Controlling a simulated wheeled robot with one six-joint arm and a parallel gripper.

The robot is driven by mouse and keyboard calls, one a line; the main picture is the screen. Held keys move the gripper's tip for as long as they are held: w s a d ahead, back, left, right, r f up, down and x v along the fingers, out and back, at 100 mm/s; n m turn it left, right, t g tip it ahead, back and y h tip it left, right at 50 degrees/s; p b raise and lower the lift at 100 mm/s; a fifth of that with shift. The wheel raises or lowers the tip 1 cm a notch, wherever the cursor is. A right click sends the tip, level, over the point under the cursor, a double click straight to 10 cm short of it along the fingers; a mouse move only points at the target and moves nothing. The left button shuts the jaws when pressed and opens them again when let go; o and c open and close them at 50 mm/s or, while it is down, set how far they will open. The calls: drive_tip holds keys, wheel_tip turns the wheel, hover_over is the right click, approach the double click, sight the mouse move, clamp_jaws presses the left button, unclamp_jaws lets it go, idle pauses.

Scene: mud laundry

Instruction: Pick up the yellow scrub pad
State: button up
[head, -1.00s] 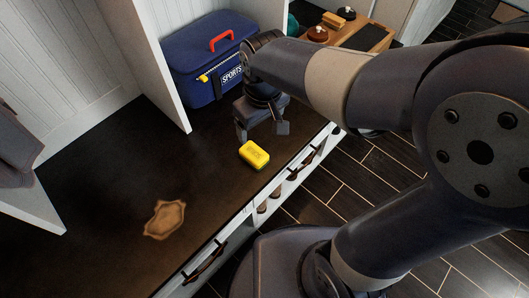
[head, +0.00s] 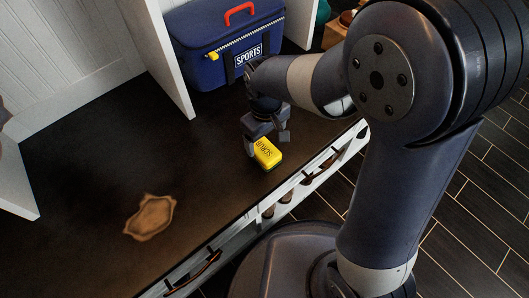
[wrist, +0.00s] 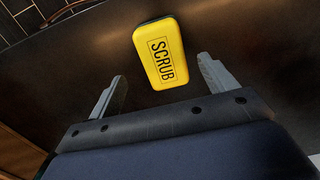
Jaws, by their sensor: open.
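The yellow scrub pad (head: 268,153) lies flat on the dark countertop, near its front edge. In the wrist view the pad (wrist: 160,53) shows the word SCRUB and sits just beyond and between the fingertips, not held. My gripper (head: 267,142) is open above the counter, close to the pad, and partly covers it in the head view. In the wrist view both fingers of my gripper (wrist: 162,84) are spread apart with nothing between them.
A blue SPORTS bag (head: 225,45) stands in a cubby behind my gripper, beside a white divider (head: 165,60). A brown mud stain (head: 150,217) marks the counter (head: 90,160) at the left. White drawers (head: 300,190) run below the front edge. The counter between stain and pad is clear.

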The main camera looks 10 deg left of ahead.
sight(264, 148)
drive_tip(key=f+b, duration=0.1)
drive_tip(key=f, duration=0.1)
drive_tip(key=f+b, duration=0.2)
drive_tip(key=f, duration=0.1)
drive_tip(key=shift+s+a+f, duration=0.15)
drive_tip(key=shift+a+f, duration=0.05)
drive_tip(key=shift+c, duration=0.2)
drive_tip(key=c, duration=1)
wheel_tip(264, 148, up, 10)
drive_tip(key=p, duration=0.4)
drive_tip(key=shift+c, duration=0.2)
